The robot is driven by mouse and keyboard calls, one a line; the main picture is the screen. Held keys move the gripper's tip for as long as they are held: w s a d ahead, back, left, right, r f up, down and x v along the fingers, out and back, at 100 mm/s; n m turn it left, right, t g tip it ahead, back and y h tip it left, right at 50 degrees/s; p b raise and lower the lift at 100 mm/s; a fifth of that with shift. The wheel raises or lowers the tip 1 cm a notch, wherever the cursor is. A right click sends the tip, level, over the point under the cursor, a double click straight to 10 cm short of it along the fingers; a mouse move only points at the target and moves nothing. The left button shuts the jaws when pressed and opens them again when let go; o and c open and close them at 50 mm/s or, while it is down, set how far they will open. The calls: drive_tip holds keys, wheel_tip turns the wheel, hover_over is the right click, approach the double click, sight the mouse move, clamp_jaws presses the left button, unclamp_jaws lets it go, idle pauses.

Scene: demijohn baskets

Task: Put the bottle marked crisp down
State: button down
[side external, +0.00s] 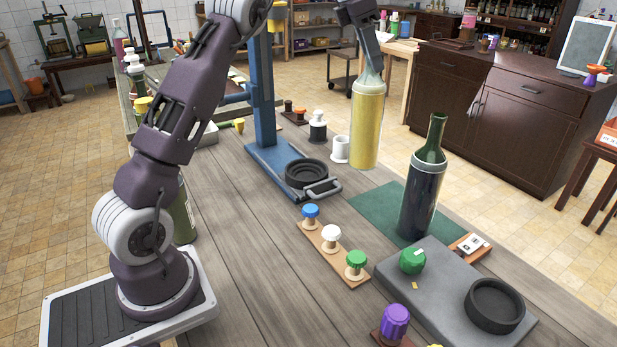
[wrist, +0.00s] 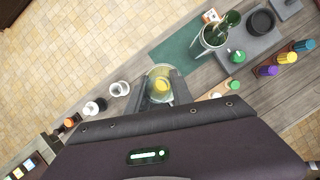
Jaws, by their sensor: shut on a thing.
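My gripper (side external: 371,58) is shut on the neck of a clear bottle of yellow liquid (side external: 367,125). The bottle hangs upright, its base seemingly above the table near the far edge, left of the green mat (side external: 368,204). In the wrist view the bottle (wrist: 159,72) shows from above between the fingers (wrist: 161,92). I can read no marking on it. A dark green bottle (side external: 422,195) stands upright on the green mat, and a small card on a wooden holder (side external: 470,246) is beside it; its text is too small to read.
A grey slab (side external: 440,290) carries a green stopper and a black ring (side external: 494,305). A board of coloured stoppers (side external: 331,240) lies nearer. A blue press stand (side external: 264,95) with a black round base, a white cup (side external: 340,149) and a white-topped jar (side external: 317,127) stand left of the held bottle.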

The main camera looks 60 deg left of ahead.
drive_tip(key=s+a+r, duration=0.4)
drive_tip(key=s+a, duration=0.5)
drive_tip(key=a, duration=0.2)
wheel_tip(320, 180, down, 10)
drive_tip(key=shift+a+f, duration=0.2)
drive_tip(key=shift+a, duration=0.05)
drive_tip(key=shift+s+f, duration=0.1)
drive_tip(key=c, duration=1.1)
unclamp_jaws()
drive_tip(key=shift+f, duration=0.15)
